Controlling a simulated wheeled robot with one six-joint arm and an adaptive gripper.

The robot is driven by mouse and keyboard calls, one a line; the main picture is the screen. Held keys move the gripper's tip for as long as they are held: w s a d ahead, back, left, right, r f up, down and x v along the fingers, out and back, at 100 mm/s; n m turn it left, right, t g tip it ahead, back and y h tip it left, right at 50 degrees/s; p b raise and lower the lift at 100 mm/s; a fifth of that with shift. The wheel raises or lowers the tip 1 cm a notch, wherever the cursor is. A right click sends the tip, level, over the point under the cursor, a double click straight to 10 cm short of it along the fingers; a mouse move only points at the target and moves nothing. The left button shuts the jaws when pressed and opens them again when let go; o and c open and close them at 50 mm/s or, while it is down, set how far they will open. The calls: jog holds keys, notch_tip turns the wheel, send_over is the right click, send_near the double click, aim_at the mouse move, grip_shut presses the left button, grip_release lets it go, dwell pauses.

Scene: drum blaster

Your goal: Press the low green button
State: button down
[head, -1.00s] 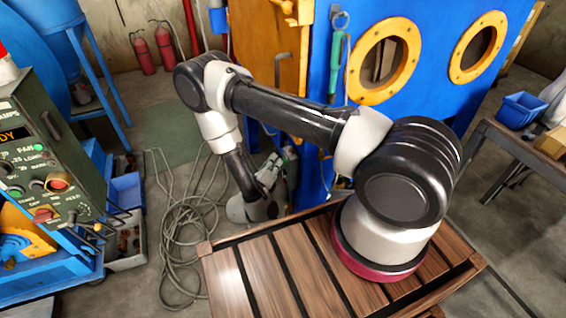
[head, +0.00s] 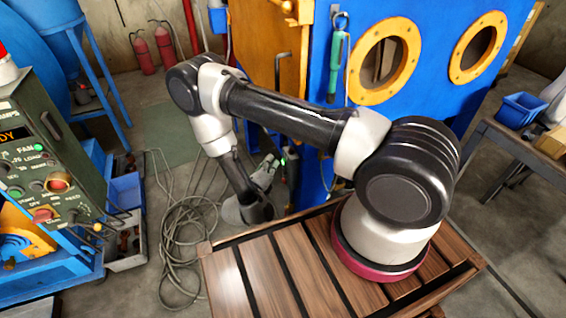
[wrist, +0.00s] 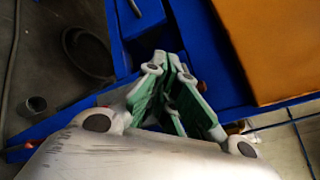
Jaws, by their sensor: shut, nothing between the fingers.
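My gripper (head: 271,163) is low beside the blue cabinet in the head view, small and partly shadowed. In the wrist view my gripper (wrist: 172,62) is shut and empty, its green-lined fingers together in front of blue metal. A small bright green spot (head: 284,157) shows close to the gripper in the head view; I cannot tell whether it is a button, a lamp or part of the gripper. Green buttons (head: 15,191) are also on the grey-green control panel at the far left, well away from the gripper. No green button is clear in the wrist view.
The blue cabinet (head: 335,120) with an orange door (head: 262,50) stands behind my arm. Coiled cables (head: 185,240) lie on the floor to the left. A slatted wooden top (head: 265,275) is below my arm. A grey table (head: 520,145) stands at right.

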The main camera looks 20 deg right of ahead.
jog(key=shift+a, duration=2.5)
